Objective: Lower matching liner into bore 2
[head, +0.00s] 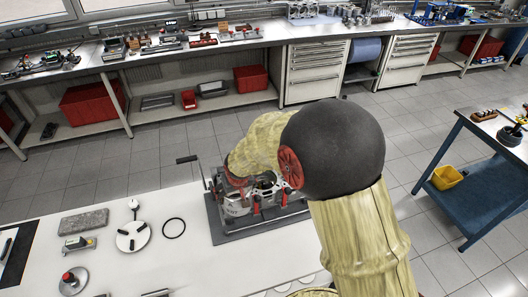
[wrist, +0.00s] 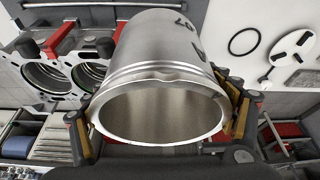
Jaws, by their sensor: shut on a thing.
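The metal cylinder liner (wrist: 160,50) fills the middle of the wrist view, its flanged open rim towards the camera. In the head view the block (head: 236,208) stands on the white bench. My arm covers part of it and hides the gripper and liner.
On the bench left of the block lie a black ring (head: 174,228), a white disc tool (head: 132,236), a grey stone block (head: 84,223) and a knobbed round tool (head: 72,282). Red clamps (wrist: 62,42) rise from the block. A blue cart (head: 478,185) stands at right.

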